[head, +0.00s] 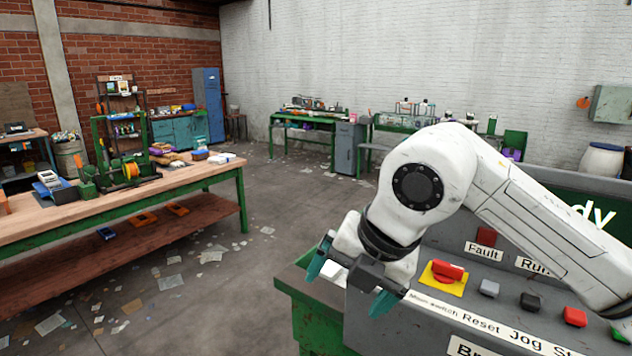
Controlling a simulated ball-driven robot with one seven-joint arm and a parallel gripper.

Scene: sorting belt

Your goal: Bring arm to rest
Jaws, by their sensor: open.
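My gripper (347,277) hangs at the end of my white arm in the head view, with its two teal fingertips spread apart. It is open and nothing shows between the fingers. It is in front of the left end of a grey control panel (440,245), close to the red rotary switch on a yellow plate (446,274). My arm bends at a joint above the panel and hides part of the panel and its screen.
The panel carries a grey button (489,288), a black button (530,302) and a red button (574,316). A green bench (306,315) stands under the gripper. A long wooden workbench (215,172) is at left. The paper-strewn floor (255,260) between is open.

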